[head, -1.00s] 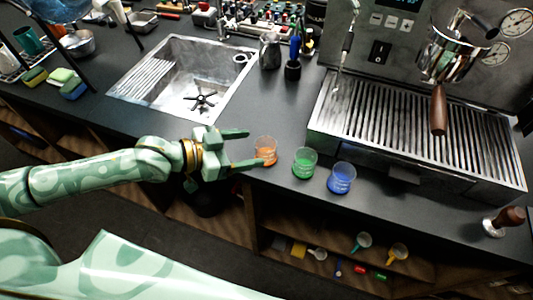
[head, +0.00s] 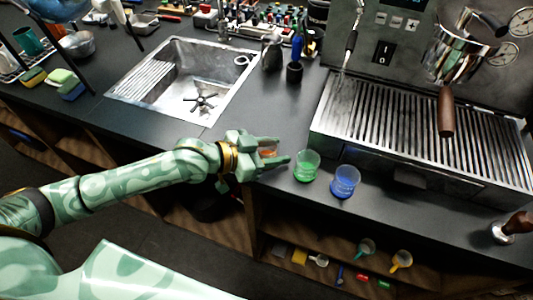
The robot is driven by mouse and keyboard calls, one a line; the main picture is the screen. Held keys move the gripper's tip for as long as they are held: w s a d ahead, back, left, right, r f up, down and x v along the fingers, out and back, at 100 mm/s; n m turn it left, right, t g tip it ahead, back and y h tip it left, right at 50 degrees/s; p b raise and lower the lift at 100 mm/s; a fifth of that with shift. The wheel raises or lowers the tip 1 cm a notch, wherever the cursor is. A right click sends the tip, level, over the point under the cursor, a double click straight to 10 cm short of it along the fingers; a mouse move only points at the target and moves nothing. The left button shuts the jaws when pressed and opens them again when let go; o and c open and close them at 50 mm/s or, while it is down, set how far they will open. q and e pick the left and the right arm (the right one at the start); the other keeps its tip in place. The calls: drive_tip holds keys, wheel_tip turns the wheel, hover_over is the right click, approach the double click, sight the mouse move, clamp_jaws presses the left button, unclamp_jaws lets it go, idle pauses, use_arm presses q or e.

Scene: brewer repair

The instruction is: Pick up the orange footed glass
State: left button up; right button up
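The orange footed glass (head: 267,153) stands near the counter's front edge, just left of the green glass (head: 307,166). It is mostly hidden by my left gripper (head: 282,151), and only a small orange patch shows between the fingers. The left fingers lie on both sides of the glass, with a narrow gap about its width, and appear shut on it. The glass does not look clearly raised from the counter. My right gripper is not in view.
A blue glass (head: 345,181) stands right of the green one, close by. The espresso machine's drip tray (head: 425,135) lies behind them. A sink (head: 190,90) is at the left.

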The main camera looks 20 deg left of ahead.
use_arm(q)
drive_tip(key=shift+c, duration=1.2)
